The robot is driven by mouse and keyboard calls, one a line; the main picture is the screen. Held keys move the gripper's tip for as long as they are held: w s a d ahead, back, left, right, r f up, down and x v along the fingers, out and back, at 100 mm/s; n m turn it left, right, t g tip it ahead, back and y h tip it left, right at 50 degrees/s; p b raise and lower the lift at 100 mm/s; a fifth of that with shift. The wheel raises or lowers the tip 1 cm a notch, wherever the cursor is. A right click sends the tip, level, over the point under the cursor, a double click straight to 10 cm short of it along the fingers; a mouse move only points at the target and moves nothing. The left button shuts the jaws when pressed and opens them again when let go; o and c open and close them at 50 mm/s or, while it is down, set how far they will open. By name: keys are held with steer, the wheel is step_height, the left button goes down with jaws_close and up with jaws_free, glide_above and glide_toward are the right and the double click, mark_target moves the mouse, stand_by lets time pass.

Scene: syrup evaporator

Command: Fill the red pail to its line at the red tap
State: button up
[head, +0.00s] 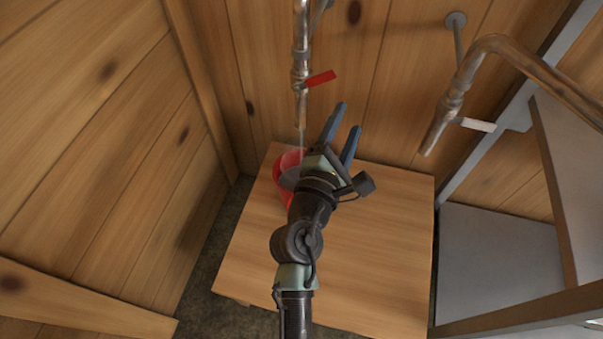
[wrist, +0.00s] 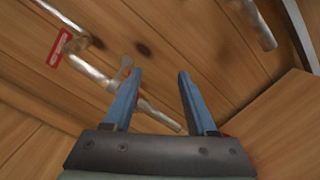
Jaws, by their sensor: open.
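The red pail (head: 282,185) stands on the wooden stand under the red tap, partly hidden behind my arm; its fill line and level cannot be made out. The red tap (head: 301,85) is a metal pipe with a red lever (head: 320,78) that points right in the head view. A thin pale streak below its spout looks like a stream falling into the pail.
A second tap (head: 449,105) with a pale lever (head: 474,124) hangs to the right. The wooden stand (head: 375,250) has bare room on its right and front. Plank walls close in behind and at left. Grey metal panels (head: 485,255) stand at right.

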steer(key=n+y, duration=0.1)
steer(key=y, duration=0.1)
glide_toward(321, 80)
steer(key=shift+t, duration=0.4)
steer(key=x, duration=0.3)
steer(key=b+x, duration=0.1)
steer(key=x, duration=0.3)
steer(key=b+x, duration=0.1)
steer(key=x, duration=0.2)
steer(key=shift+w+d+f, duration=0.1)
steer(key=shift+w+f, duration=0.05)
steer(key=shift+f, duration=0.15)
jaws_close()
stand_by(0.7)
